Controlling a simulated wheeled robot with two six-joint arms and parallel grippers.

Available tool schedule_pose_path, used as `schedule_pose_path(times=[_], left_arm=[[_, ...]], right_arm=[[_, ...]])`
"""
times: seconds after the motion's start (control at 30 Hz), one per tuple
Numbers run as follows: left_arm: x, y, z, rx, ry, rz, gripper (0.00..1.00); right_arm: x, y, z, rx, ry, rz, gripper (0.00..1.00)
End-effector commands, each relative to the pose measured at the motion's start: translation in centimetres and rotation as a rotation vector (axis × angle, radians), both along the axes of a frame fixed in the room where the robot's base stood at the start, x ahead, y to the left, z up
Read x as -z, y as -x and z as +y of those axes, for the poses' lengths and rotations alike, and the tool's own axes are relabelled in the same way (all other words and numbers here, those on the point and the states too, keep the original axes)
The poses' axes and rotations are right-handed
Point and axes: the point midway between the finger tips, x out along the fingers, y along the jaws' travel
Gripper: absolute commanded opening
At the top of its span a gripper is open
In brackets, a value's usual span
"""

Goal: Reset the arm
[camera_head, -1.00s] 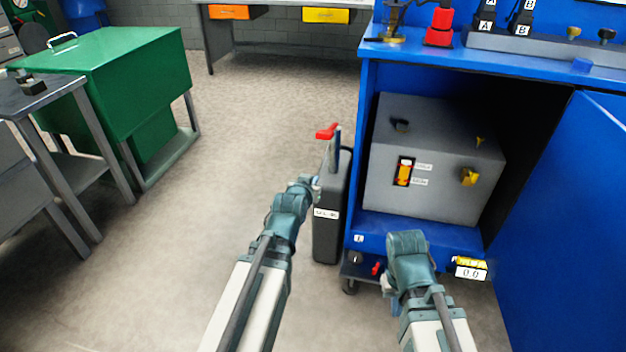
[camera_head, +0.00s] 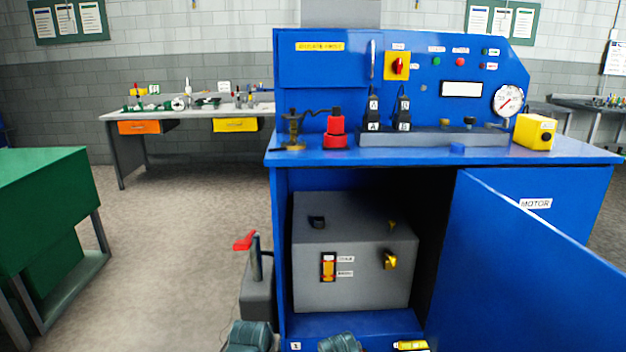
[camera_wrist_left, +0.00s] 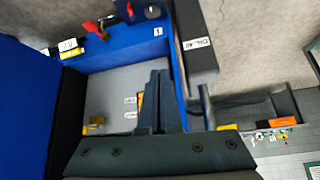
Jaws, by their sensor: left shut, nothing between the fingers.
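My left gripper (camera_wrist_left: 157,95) is shut and empty in the left wrist view. Its two fingers lie together in front of the open cabinet, and the picture is turned upside down. In the head view a part of my left arm (camera_head: 250,337) shows at the bottom edge, and a part of my right arm (camera_head: 338,342) shows just to the right of it. The fingertips of both grippers are outside the head view.
The blue bench (camera_head: 430,157) has an open door (camera_head: 530,250) at the right. A grey box (camera_head: 350,285) with a yellow knob (camera_head: 390,260) sits inside. A grey unit with a red lever (camera_head: 244,241) stands left of it. A green cabinet (camera_head: 45,190) is far left, with free floor between.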

Motion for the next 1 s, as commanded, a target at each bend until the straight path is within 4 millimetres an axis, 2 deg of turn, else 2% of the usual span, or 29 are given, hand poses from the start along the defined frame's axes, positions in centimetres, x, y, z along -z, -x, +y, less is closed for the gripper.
schedule_pose_path(times=[0.03, 0.13, 0.3, 0.47, 0.5, 0.83, 1.0], left_arm=[[1.2, 2.2, -1.8, 0.038, -0.022, 0.098, 0.00], [2.9, 6.2, -3.8, 0.082, -0.070, 0.269, 0.00], [4.2, 12.0, -5.6, 0.132, -0.152, 0.497, 0.00], [4.3, 16.8, -6.4, 0.163, -0.235, 0.677, 0.00], [2.6, 16.7, -6.2, 0.158, -0.233, 0.677, 0.00], [-4.7, 16.5, -6.2, 0.156, -0.227, 0.673, 0.00], [-10.5, 16.5, -6.2, 0.155, -0.226, 0.672, 0.00]], right_arm=[[0.0, 0.0, 0.0, 0.000, 0.000, 0.000, 0.00], [0.0, 0.0, 0.0, 0.000, 0.000, 0.000, 0.00], [0.0, 0.0, 0.0, 0.000, 0.000, 0.000, 0.00], [0.0, 0.0, 0.0, 0.000, 0.000, 0.000, 0.00], [-1.7, 0.0, 0.0, 0.000, 0.000, 0.000, 0.00], [-9.0, 0.0, 0.0, 0.001, -0.001, 0.000, 0.00], [-14.8, 0.0, 0.0, 0.001, -0.002, 0.001, 0.00]])
